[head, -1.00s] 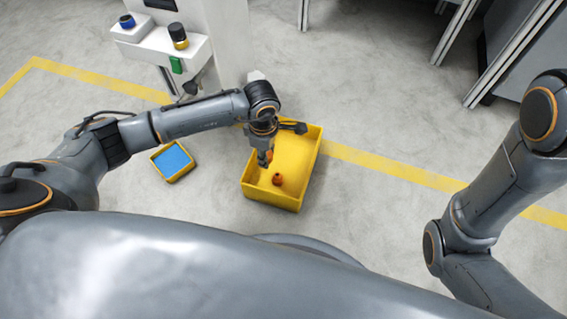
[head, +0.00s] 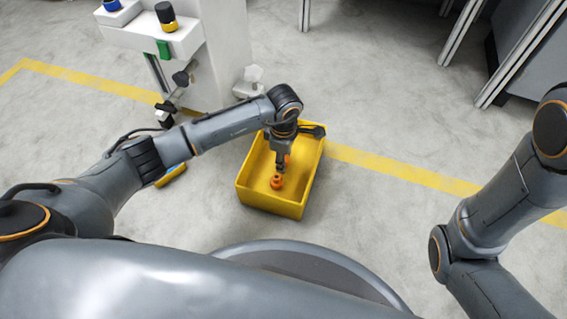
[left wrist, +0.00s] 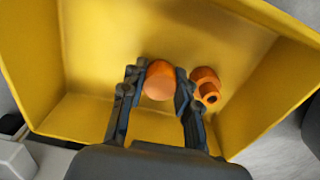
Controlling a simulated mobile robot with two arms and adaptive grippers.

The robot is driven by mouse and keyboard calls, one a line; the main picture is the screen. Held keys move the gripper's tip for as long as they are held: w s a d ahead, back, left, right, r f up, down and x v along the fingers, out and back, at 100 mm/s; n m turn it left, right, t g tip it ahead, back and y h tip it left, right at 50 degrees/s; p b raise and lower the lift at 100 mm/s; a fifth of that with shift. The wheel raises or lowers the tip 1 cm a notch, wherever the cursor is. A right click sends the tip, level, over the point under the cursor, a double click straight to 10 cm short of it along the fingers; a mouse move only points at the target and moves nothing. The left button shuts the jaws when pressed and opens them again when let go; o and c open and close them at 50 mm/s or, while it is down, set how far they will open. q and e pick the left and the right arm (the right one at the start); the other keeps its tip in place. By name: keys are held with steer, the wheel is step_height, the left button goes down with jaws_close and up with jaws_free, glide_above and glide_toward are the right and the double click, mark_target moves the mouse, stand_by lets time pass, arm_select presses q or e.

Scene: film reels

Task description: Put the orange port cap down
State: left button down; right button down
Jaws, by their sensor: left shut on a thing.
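My left gripper (head: 282,167) is inside the yellow bin (head: 244,190), pointing down. In the left wrist view it is shut on an orange port cap (left wrist: 160,82), which sits between the two dark fingers. In the head view that cap (head: 288,160) shows only partly beside a finger. A second orange piece (head: 277,182) with a hole in it lies in the bin near the fingertips; it also shows just right of the fingers in the left wrist view (left wrist: 206,85). I cannot tell whether the held cap touches the bin floor.
The bin walls (left wrist: 45,85) surround the gripper closely. A white stand (head: 222,60) with a black and yellow knob (head: 166,17) stands behind to the left. A small yellow tray (head: 172,175) is mostly hidden by my left arm. Floor right of the bin is clear.

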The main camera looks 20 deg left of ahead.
arm_select(q)
steer(key=shift+r, duration=0.1)
steer(key=c, duration=1.3)
jaws_free()
steer(key=shift+f, duration=0.2)
step_height(320, 180, up, 12)
steer(key=p, duration=0.9)
steer(key=shift+r, duration=0.15)
